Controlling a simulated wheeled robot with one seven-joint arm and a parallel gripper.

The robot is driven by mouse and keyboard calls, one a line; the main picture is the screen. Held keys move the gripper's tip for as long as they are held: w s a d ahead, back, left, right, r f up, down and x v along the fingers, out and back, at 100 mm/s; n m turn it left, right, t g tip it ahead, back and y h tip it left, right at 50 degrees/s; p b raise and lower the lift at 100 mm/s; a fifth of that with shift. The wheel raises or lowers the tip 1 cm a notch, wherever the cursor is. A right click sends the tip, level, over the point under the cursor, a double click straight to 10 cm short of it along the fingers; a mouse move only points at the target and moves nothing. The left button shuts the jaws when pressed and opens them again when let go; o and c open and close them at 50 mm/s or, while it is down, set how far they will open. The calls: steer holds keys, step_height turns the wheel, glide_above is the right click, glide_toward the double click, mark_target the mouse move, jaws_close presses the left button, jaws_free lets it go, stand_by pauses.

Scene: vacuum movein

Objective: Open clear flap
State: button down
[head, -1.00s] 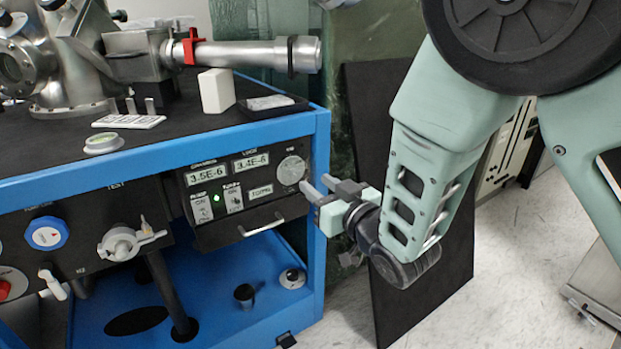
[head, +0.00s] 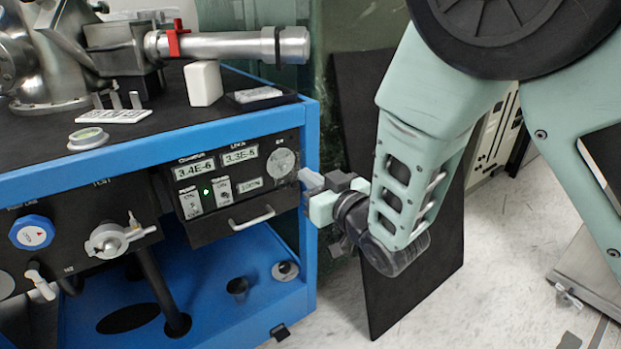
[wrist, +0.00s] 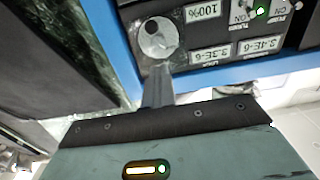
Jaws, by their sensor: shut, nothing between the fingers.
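The clear flap (head: 283,163) is a see-through cover over the round pale dial at the right end of the black control panel (head: 215,225). In the wrist view the flap (wrist: 157,45) shows as a glossy sheet around the dial, and it looks closed. My gripper (head: 306,179) is shut and empty, at the blue frame's right post, just right of and slightly below the flap. In the wrist view my gripper's fingers (wrist: 172,84) point at the flap's near edge. I cannot tell whether they touch it.
The blue frame (head: 311,150) borders the panel on the right. The panel's drawer handle (head: 252,218) sticks out below. A dark board (head: 405,290) leans behind my arm. A metal tube (head: 225,46) lies above the black top.

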stand_by(0.9)
steer(key=c, duration=1.4)
jaws_free()
